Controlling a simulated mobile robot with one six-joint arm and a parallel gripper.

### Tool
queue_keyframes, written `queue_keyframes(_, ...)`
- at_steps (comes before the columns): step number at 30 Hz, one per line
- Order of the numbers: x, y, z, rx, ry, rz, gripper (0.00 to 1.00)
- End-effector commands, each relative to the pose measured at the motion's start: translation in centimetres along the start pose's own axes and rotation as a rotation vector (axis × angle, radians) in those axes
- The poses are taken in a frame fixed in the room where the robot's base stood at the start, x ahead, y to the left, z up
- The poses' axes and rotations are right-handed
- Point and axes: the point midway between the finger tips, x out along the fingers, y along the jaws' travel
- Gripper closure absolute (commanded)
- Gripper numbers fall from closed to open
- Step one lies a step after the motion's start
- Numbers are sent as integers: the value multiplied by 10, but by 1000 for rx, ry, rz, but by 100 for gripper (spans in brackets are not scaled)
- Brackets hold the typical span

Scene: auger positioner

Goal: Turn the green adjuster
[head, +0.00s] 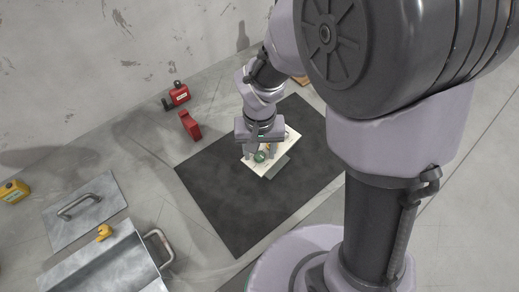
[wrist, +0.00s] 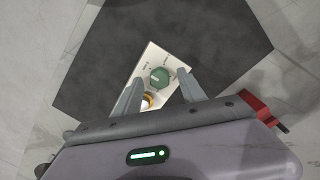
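The green adjuster (wrist: 159,78) is a round knob on a pale panel (wrist: 153,53) with small dark markings. In the wrist view it lies just ahead of and between my two fingertips. My gripper (wrist: 156,80) is open, with its grey fingers apart on either side of the panel and nothing visibly held. A brass-coloured round part (wrist: 148,100) on the panel shows nearer the palm. In the head view the green adjuster (head: 260,156) sits at the panel's front, just below my gripper (head: 252,151). Whether a finger touches the knob cannot be told.
The panel stands on a dark mat (head: 225,190). The mat's left part is clear.

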Motion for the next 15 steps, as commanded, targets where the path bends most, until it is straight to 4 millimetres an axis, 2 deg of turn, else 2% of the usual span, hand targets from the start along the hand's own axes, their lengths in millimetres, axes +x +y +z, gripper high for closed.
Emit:
queue_keyframes(5, -2, 0, 0, 0, 0, 0, 52)
queue_keyframes(7, -8, 0, 0, 0, 1, 0, 52)
queue_keyframes(11, -36, 0, -1, -1, 4, -1, 52)
queue_keyframes(15, -73, 0, -1, 0, 3, -1, 52)
